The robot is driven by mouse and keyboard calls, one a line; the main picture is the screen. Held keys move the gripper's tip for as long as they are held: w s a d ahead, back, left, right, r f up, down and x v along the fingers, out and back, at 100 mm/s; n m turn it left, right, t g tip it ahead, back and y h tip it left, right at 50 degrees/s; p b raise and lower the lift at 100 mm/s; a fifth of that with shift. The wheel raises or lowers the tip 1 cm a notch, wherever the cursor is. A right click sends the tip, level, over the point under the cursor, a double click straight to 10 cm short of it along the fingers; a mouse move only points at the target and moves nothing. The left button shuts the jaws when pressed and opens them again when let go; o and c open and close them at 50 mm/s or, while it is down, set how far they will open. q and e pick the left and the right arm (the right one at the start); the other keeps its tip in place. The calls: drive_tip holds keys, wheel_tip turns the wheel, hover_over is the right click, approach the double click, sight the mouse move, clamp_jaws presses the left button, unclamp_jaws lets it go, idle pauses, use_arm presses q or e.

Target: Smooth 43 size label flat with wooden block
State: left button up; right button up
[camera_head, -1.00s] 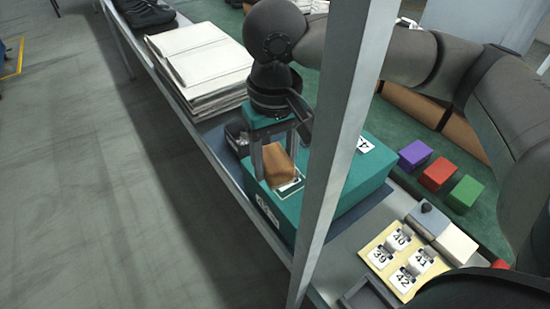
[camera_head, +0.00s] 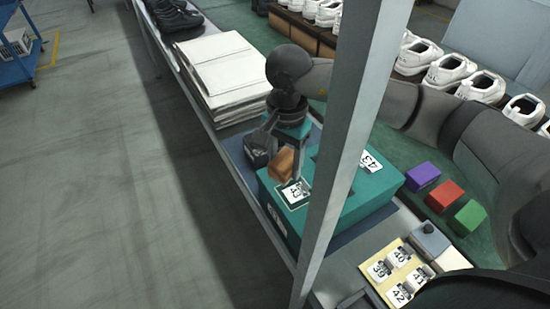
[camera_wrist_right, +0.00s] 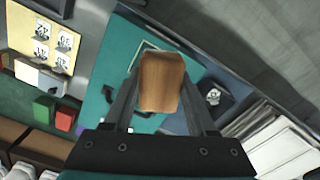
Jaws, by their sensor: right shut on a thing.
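The teal shoe box (camera_head: 345,205) stands on the bench, partly hidden by a grey post. A white 43 label (camera_head: 295,193) lies on the near left part of its lid and looks flat. A second 43 label (camera_head: 370,162) shows farther right on the box. My right gripper (camera_head: 286,166) is shut on the tan wooden block (camera_head: 282,164) at the box's left end, just behind the near label. In the right wrist view the block (camera_wrist_right: 161,80) sits between both fingers and partly covers a pale label outline (camera_wrist_right: 148,46). Block contact with the lid is unclear. My left gripper is out of view.
The grey post (camera_head: 345,150) crosses in front of the box. A dark object (camera_head: 256,150) stands beside the box's left end, near stacked white sheets (camera_head: 222,75). Purple, red (camera_head: 443,196) and green blocks lie right. A yellow label card (camera_head: 402,272) is at front right.

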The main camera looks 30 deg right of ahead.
drive_tip(key=d+m, duration=0.1)
drive_tip(key=d+f+m+p, duration=0.1)
drive_tip(key=d+m, duration=0.1)
drive_tip(key=m, duration=0.1)
drive_tip(key=shift+w+d+f, duration=0.1)
drive_tip(key=shift+f, duration=0.2)
drive_tip(key=m, duration=0.1)
drive_tip(key=b, duration=0.4)
hover_over(296, 192)
drive_tip(key=shift+f, duration=3.25)
drive_tip(key=shift+f+b, duration=0.75)
drive_tip(key=shift+f, duration=0.15)
